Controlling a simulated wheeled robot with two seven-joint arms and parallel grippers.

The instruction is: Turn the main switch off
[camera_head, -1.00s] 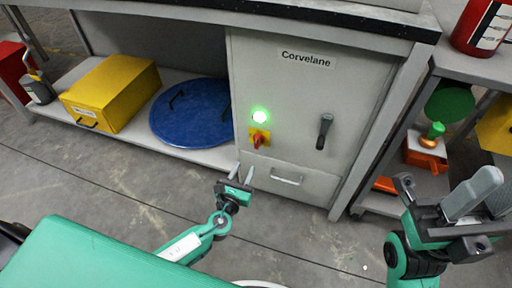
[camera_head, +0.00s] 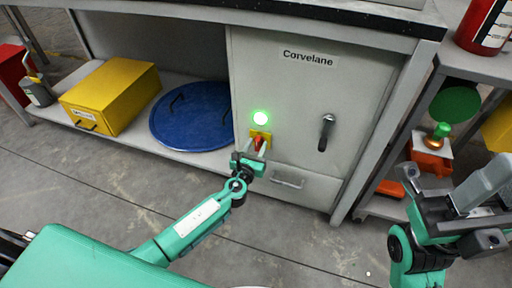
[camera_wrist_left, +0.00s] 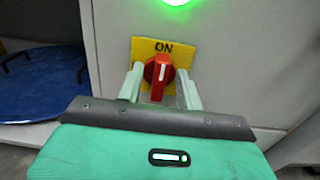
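The main switch is a red rotary knob (camera_wrist_left: 159,75) on a yellow plate (camera_wrist_left: 144,47) marked ON, on the grey cabinet front; its pointer is upright. In the head view the knob (camera_head: 258,141) shows below a lit green lamp (camera_head: 260,118). My left gripper (camera_wrist_left: 160,88) is open, with one finger on each side of the knob; I cannot tell whether they touch it. In the head view the left gripper (camera_head: 257,146) is at the switch plate. My right gripper (camera_head: 452,192) is at the right, away from the cabinet; its finger gap is unclear.
The cabinet (camera_head: 290,90) has a black handle (camera_head: 326,131) right of the switch and a drawer handle (camera_head: 287,182) below. A blue round lid (camera_head: 190,125) and yellow box (camera_head: 112,92) lie on the left shelf. A shelf with orange items (camera_head: 428,160) stands right.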

